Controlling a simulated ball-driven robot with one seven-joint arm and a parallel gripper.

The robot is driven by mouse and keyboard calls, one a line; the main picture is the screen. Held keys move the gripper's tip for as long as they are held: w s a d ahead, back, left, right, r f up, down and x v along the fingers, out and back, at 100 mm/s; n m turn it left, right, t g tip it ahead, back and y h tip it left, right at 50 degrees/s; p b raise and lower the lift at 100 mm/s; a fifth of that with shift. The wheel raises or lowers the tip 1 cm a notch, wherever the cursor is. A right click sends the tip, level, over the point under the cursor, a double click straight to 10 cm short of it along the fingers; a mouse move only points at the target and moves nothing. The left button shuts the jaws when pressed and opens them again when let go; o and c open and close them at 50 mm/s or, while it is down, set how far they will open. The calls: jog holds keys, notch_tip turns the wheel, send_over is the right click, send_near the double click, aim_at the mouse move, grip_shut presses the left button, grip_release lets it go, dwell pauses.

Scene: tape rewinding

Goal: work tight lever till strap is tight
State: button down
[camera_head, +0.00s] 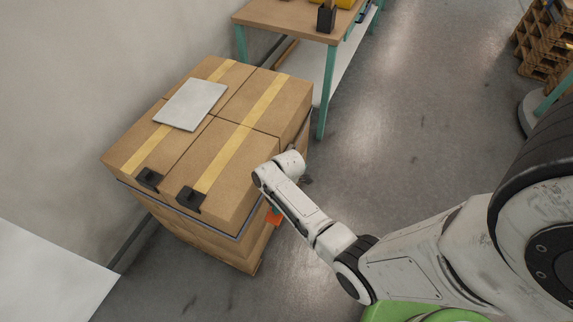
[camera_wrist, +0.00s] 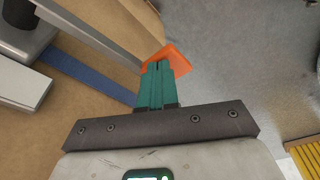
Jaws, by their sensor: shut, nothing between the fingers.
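In the wrist view my gripper (camera_wrist: 157,85) points at the side of the carton stack, its teal fingers shut together with nothing between them. An orange piece (camera_wrist: 170,62), perhaps the lever, lies right at the fingertips; I cannot tell whether they touch it. The same orange piece (camera_head: 274,217) shows in the head view beside my arm, low on the stack's right side. A grey strap (camera_head: 213,231) runs around the cartons (camera_head: 228,212) below the top layer. My gripper is hidden behind my arm in the head view.
A grey flat sheet (camera_head: 191,104) and black corner pieces (camera_head: 189,199) lie on the cartons. A workbench (camera_head: 290,22) with teal legs stands behind, and wooden pallets (camera_head: 545,45) stand at the far right. The floor (camera_head: 385,125) right of the stack is clear.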

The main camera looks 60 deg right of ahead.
notch_tip(320, 180, up, 8)
jog(key=p, duration=0.7)
jog(key=shift+f+b, duration=4)
jog(key=shift+f, duration=0.75)
notch_tip(320, 180, up, 10)
jog(key=p, duration=0.9)
jog(key=shift+f, duration=0.25)
notch_tip(320, 180, up, 4)
jog(key=p, duration=0.3)
